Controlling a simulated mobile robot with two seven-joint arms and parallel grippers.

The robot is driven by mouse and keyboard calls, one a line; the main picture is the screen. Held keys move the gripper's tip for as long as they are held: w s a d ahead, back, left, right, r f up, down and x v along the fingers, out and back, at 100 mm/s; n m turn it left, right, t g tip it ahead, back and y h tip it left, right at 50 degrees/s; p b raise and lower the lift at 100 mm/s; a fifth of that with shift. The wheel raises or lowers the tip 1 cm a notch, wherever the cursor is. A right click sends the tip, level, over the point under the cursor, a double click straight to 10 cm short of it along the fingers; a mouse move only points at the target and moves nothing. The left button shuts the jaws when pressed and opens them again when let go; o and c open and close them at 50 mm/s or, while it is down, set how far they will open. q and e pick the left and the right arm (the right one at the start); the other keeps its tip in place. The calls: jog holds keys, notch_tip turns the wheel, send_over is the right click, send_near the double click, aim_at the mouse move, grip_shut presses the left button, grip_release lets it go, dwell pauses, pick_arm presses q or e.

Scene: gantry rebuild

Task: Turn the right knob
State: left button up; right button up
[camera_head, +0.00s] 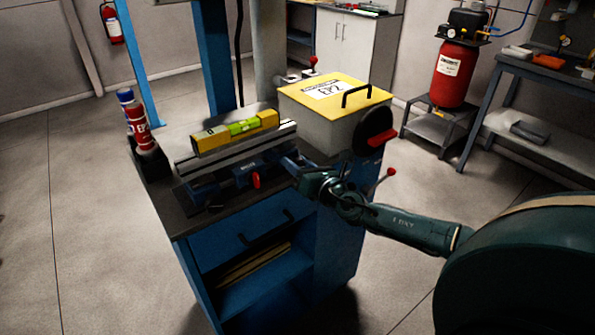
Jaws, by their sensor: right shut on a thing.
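My right gripper (294,164) reaches in from the right to the right end of the blue clamping fixture (235,177) on the bench. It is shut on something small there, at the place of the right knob. The knob itself is hidden by the fingers, and I cannot tell how far it is turned. A second, red knob (256,181) shows free on the fixture's front, left of my gripper. A grey rail (215,160) lies along the fixture, with a yellow level (236,131) on top. My left gripper is not in view.
A yellow-lidded box (310,121) with a black handle stands behind my gripper. A black disc with a red grip (377,125) and a red-tipped lever (391,171) are close to my wrist. Spray cans (137,125) stand at the bench's left end. Open floor lies left.

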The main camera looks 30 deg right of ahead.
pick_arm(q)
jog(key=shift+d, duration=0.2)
pick_arm(e)
jog(key=shift+m, duration=0.5)
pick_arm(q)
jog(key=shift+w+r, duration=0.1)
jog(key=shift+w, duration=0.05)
pick_arm(e)
jog(key=o, duration=0.7)
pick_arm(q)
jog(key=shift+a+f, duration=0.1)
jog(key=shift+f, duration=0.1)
pick_arm(e)
jog(key=shift+o, duration=1.4)
